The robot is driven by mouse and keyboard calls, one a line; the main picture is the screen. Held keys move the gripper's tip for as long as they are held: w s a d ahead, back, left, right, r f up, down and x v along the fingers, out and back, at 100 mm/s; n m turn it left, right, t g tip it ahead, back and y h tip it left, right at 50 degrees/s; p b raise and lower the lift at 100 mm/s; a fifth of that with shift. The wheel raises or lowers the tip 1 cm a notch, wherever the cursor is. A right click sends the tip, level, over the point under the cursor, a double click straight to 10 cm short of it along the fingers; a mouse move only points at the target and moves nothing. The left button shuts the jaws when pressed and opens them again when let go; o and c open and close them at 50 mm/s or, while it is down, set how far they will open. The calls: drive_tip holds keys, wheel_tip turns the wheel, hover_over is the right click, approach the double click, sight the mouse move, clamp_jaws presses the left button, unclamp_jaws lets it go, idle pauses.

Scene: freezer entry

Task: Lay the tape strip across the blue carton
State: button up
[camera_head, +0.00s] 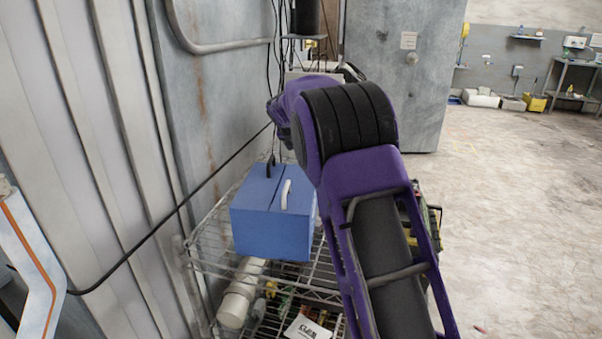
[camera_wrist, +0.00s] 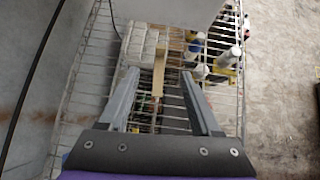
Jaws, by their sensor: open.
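The blue carton (camera_head: 270,232) stands upright on a wire shelf in the head view. A seam runs across its top, with a white curved piece (camera_head: 285,195) and a dark upright piece (camera_head: 270,166) on it. The carton is not clearly seen in the wrist view. In the wrist view my gripper (camera_wrist: 159,74) is open over the rack. A narrow tan strip (camera_wrist: 157,78), which looks like the tape strip, lies between the two fingers, apart from both. I cannot tell its height relative to the fingertips.
The wire shelf (camera_head: 212,262) stands against the grey wall. A pale stacked object (camera_wrist: 143,42) and several bottles (camera_wrist: 228,58) flank the strip in the wrist view. A white pipe (camera_head: 238,296) lies on the lower shelf. The floor (camera_head: 510,220) at right is mostly clear.

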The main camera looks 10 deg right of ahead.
drive_tip(key=p+x, duration=0.1)
drive_tip(key=x, duration=1.5)
drive_tip(key=shift+d+f, duration=0.1)
drive_tip(key=shift+d, duration=0.05)
clamp_jaws()
